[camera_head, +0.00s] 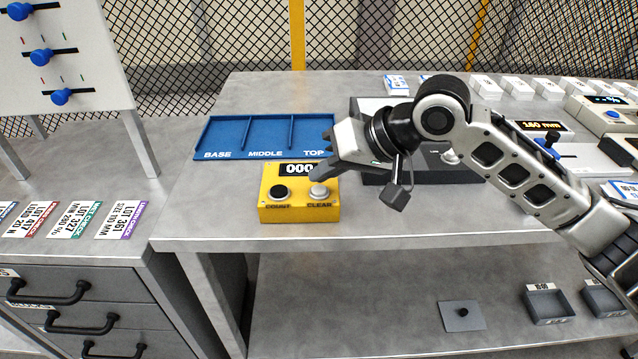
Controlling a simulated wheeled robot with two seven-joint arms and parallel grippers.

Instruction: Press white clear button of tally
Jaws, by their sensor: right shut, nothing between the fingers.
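The tally (300,213) is a yellow box near the front edge of the grey bench. Its dark display reads "000", partly covered by my gripper. A black button (279,192) marked COUNT is on its left. The white button (319,190) marked CLEAR is on its right. My right gripper (321,176) is shut and empty, its tips just above or at the white button; I cannot tell whether they touch it. My left gripper is not in view.
A blue tray (207,138) marked BASE, MIDDLE, TOP lies behind the tally. A dark-edged box (372,106) stands behind my right arm. A panel with blue sliders (60,97) is at the left. The bench (185,215) left of the tally is clear.

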